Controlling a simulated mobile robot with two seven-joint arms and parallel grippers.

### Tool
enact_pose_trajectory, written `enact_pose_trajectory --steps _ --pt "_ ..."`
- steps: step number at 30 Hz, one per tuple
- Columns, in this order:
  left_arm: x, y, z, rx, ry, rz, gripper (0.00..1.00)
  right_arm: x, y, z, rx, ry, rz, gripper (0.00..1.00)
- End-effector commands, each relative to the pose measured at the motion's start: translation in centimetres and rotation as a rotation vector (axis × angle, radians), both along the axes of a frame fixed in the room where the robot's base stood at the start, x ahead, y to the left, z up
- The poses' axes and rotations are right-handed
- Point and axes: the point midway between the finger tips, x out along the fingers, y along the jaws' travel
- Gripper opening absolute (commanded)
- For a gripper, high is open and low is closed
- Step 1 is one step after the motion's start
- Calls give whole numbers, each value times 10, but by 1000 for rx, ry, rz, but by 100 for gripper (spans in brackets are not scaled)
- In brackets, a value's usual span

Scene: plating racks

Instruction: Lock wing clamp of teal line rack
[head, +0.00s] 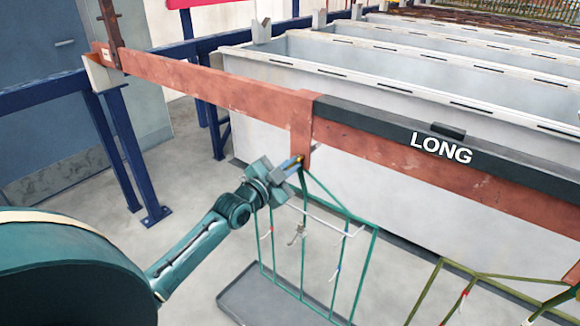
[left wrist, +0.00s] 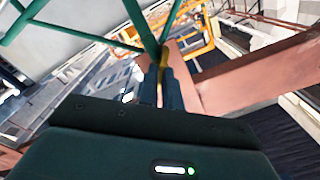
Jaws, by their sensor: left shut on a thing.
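The teal line rack (head: 335,205) hangs from the copper-coloured bar by a hook piece near the middle of the head view. Its teal rods also show in the left wrist view (left wrist: 80,36). My left gripper (head: 296,162) is at the top of this rack, beside the hook piece. Its two fingers (left wrist: 162,72) are shut on a small yellow wing clamp (left wrist: 164,57), mostly hidden between the fingertips. The clamp's exact angle cannot be told. My right gripper is not in view.
The copper-coloured bar (head: 215,85) crosses the view, with a black "LONG" plate (head: 385,128) on it. Grey tanks (head: 385,83) stand behind. An olive rack (head: 437,285) hangs at lower right. A grey tray (head: 245,292) lies below the teal rack. Blue posts (head: 120,150) stand at left.

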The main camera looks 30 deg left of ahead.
Motion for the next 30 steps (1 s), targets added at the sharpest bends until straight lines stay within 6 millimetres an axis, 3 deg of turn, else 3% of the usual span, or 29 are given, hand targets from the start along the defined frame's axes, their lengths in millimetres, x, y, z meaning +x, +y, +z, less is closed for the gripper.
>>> enact_pose_trajectory --steps 11,30 --pt "0 0 2 -109 11 -1 0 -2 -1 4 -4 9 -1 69" --pt "0 2 2 -583 47 -1 0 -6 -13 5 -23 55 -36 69"
